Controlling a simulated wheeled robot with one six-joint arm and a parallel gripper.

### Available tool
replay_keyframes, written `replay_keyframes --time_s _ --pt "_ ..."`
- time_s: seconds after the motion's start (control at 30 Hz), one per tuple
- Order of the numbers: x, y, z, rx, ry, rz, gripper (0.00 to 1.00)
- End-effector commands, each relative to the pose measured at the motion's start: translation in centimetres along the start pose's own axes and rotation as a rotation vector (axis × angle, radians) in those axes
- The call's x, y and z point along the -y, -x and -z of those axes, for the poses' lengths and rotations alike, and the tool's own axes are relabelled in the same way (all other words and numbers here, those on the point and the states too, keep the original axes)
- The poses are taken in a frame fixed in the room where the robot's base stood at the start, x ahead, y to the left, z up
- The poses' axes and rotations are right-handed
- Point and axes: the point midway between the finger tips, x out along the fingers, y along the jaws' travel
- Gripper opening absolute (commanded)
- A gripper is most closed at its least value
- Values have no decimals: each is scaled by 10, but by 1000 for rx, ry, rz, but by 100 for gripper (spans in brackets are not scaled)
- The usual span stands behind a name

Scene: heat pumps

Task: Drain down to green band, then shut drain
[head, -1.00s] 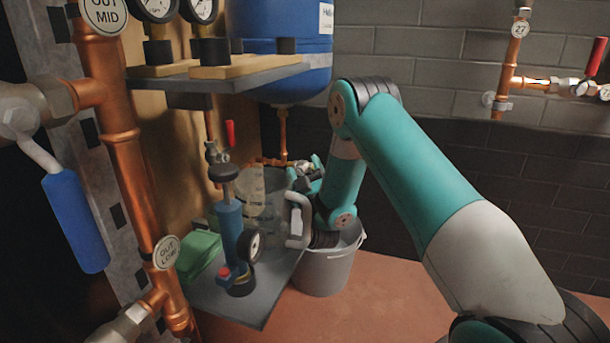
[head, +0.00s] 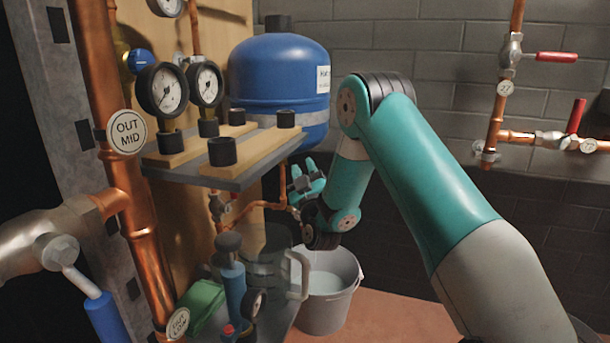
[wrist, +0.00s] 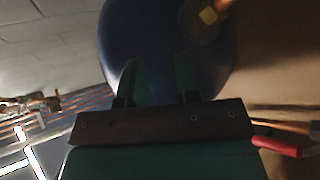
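My gripper (head: 304,178) is raised below the blue vessel (head: 278,78), its fingers pointing up. In the wrist view my gripper (wrist: 157,80) has two fingers apart with nothing visible between them, and the vessel (wrist: 150,30) fills the space beyond. Copper drain pipework (head: 262,205) runs under the vessel, left of my gripper. A red lever (wrist: 277,147) shows at the right of the wrist view. Two round gauges (head: 163,90) (head: 206,84) stand by the shelf; their bands are too small to read. A grey bucket (head: 328,290) holding liquid stands below my wrist.
A shelf (head: 160,172) with wooden blocks juts out left of my gripper. Red-handled valves (head: 556,57) are on the right wall. Floor right of the bucket is clear.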

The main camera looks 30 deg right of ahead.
Motion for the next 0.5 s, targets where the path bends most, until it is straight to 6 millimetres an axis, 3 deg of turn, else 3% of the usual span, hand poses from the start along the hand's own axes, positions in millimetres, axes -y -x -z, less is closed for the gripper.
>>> replay_keyframes --time_s 0.03,0.1,0.13,0.33,0.5 --pt "-1 -2 -1 10 -9 8 18" --pt "-4 -6 -4 43 -47 38 2" --pt "-5 -8 -7 68 -76 59 0" --pt "-18 -14 -40 434 -452 269 0" --pt "-32 16 -60 901 -862 360 0"
